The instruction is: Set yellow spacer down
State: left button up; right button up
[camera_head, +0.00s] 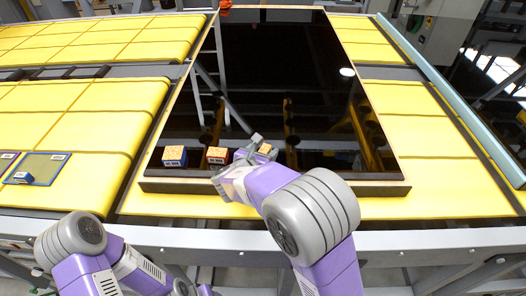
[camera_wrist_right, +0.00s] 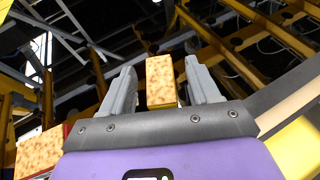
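The yellow spacer (camera_head: 265,149), a small block with a speckled tan top, is at the near part of the dark glass panel (camera_head: 280,60). My right gripper (camera_head: 257,147) is at it. In the right wrist view the spacer (camera_wrist_right: 160,80) stands between the two grey fingers (camera_wrist_right: 160,88), with a narrow gap visible on each side, so the gripper looks open around it. Whether the spacer's underside touches the glass is hidden.
A blue block (camera_head: 174,156) and a red block (camera_head: 217,155) sit left of the spacer on the glass; the red block also shows in the right wrist view (camera_wrist_right: 38,153). Yellow padded tables (camera_head: 80,110) flank the panel. A flat tray (camera_head: 42,164) lies far left.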

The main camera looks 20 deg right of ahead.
jog(key=shift+r, duration=0.15)
jog(key=shift+s+a+r, duration=0.15)
jog(key=shift+s+a, duration=0.05)
jog(key=shift+s, duration=0.05)
jog(key=p+v, duration=0.2)
jog(key=v, duration=0.9)
jog(key=shift+s, duration=0.2)
jog(key=shift+r, duration=0.15)
